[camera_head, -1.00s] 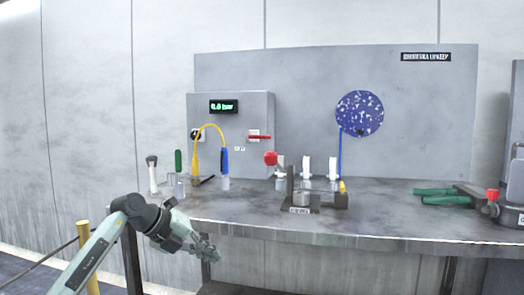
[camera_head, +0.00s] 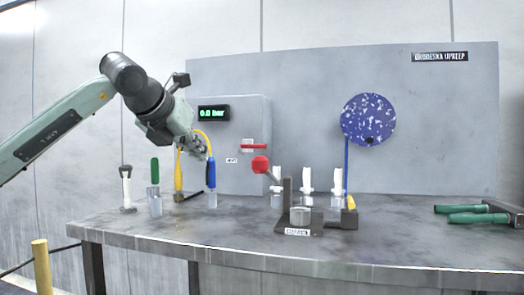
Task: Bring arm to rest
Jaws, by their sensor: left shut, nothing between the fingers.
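My left arm comes in from the left and is raised in front of the back panel. My left gripper (camera_head: 202,152) is shut and empty. In the picture it is just above the blue-handled tool and overlaps the yellow hose; I cannot tell whether it touches them. My right gripper is not in view.
A pressure box (camera_head: 250,172) and a speckled blue disc (camera_head: 368,119) are behind. A yellow post (camera_head: 41,265) stands left.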

